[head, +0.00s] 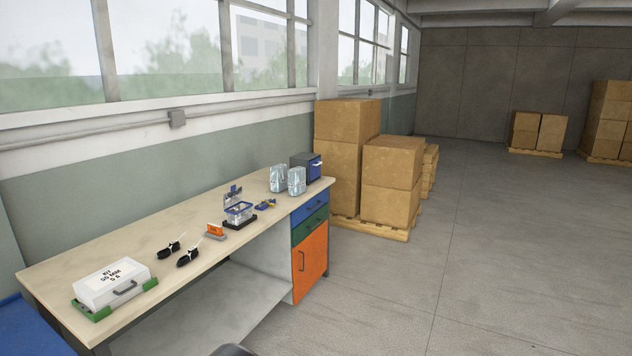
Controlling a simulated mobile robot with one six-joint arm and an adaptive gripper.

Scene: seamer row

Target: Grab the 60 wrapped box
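Two silvery, plastic-wrapped boxes stand upright side by side near the far end of the workbench (110,248). The left wrapped box (278,178) is slightly farther back, and the right wrapped box (297,180) is nearer the bench's front edge. No number can be read on either, so I cannot tell which is the 60. My gripper is not in view.
A dark blue-fronted box (306,166) stands just behind the wrapped boxes. Nearer are a clear hinged container (238,214), an orange block (215,230), black items (188,256) and a white kit case (114,283). Stacked cartons (346,150) stand beyond the bench.

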